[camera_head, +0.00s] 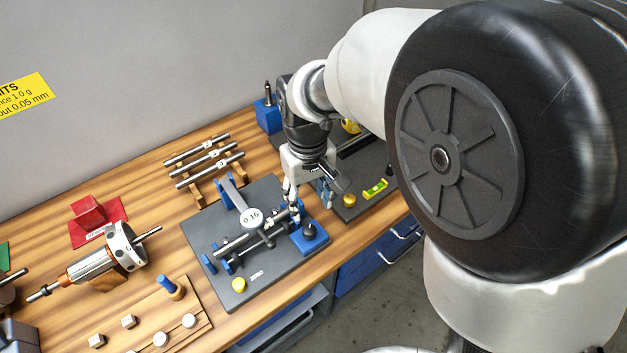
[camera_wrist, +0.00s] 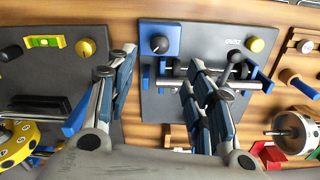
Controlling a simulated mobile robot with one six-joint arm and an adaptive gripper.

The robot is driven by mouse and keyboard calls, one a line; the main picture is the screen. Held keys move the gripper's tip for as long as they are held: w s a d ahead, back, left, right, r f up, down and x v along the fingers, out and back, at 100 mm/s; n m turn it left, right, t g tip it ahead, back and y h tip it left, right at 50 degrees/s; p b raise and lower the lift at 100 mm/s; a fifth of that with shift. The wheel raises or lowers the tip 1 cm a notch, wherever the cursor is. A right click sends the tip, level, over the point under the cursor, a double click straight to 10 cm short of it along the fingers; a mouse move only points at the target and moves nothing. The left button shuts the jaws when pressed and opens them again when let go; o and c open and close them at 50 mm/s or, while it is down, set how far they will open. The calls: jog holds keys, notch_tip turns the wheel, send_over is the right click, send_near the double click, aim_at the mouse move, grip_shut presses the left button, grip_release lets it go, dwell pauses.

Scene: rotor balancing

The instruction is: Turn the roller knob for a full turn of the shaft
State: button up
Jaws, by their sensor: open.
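The roller knob (camera_head: 309,230) is a black knob on a blue block at the right corner of a dark grey plate (camera_head: 200,232). In the wrist view the knob (camera_wrist: 159,44) carries a pale pointer mark. My gripper (camera_head: 314,196) is open and empty, above and behind the knob in the head view. In the wrist view the knob shows beyond the gap between the fingers (camera_wrist: 156,76). The right finger hides part of the shaft.
A yellow button (camera_head: 239,284) sits on the plate's front edge. A second dark plate on the right holds a level (camera_head: 375,188) and a yellow knob (camera_head: 349,200). A rotor (camera_head: 103,258) on wooden supports and a rack of rods (camera_head: 205,158) stand to the left.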

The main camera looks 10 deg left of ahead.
notch_tip(320, 180, up, 5)
jog(key=n+p, duration=0.3)
jog(key=n, duration=0.1)
jog(key=b, duration=0.6)
send_near(310, 229)
jog(key=shift+n, duration=0.3)
notch_tip(310, 229, down, 9)
jog(key=shift+r, duration=0.1)
jog(key=c, duration=1.1)
